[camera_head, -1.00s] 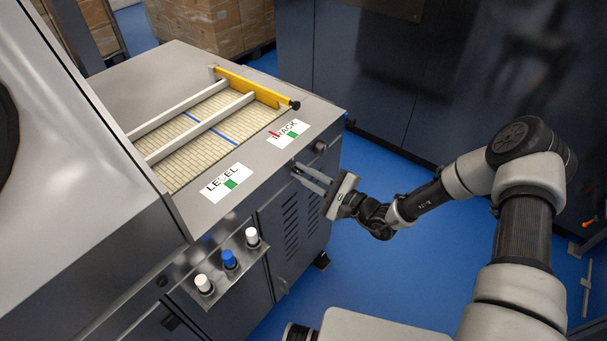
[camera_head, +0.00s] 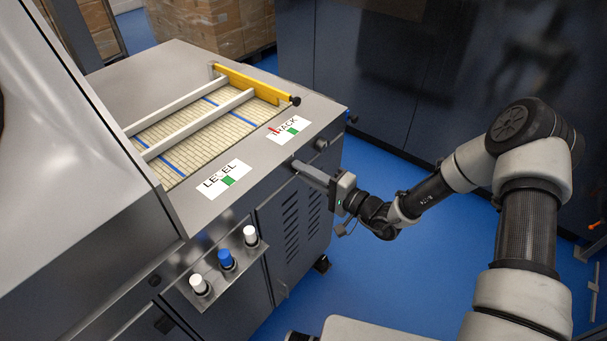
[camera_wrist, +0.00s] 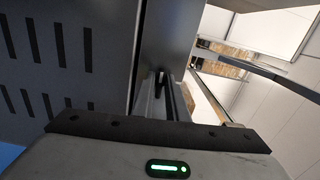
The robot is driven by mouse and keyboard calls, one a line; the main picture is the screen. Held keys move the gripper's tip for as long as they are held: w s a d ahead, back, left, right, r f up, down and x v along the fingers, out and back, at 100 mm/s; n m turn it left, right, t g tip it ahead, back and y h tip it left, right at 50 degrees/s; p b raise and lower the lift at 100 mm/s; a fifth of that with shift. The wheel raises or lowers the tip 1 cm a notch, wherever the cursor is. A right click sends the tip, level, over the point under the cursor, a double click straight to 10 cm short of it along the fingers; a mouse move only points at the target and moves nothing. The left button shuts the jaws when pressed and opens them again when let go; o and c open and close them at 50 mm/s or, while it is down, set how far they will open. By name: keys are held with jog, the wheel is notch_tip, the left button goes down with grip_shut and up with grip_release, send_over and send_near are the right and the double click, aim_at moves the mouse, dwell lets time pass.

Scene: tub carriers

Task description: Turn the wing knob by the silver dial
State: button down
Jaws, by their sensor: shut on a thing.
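My gripper (camera_head: 299,166) reaches the front face of the grey machine, just under its top edge between the LEVEL and TRACK labels. Its fingers are closed together at the panel, on the wing knob, which they hide. In the wrist view the fingers (camera_wrist: 166,95) run side by side up to the panel, and the knob cannot be made out. A small grey round part (camera_head: 321,144) sits on the front face to the right of the fingertips; I cannot tell whether it is the silver dial.
The TRACK label (camera_head: 288,129) with a red pointer and the LEVEL label (camera_head: 223,180) lie on the machine top. A belt (camera_head: 205,125) runs under two rails. White and blue buttons (camera_head: 226,259) stand on a front ledge. Blue floor (camera_head: 385,270) is free to the right.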

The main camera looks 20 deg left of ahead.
jog(key=shift+f+n, duration=0.1)
jog(key=shift+n, duration=0.4)
jog(key=c, duration=1.8)
grip_release()
jog(key=shift+d, duration=0.15)
jog(key=b+v, duration=0.1)
jog(key=v, duration=1.6)
jog(key=shift+d, duration=0.1)
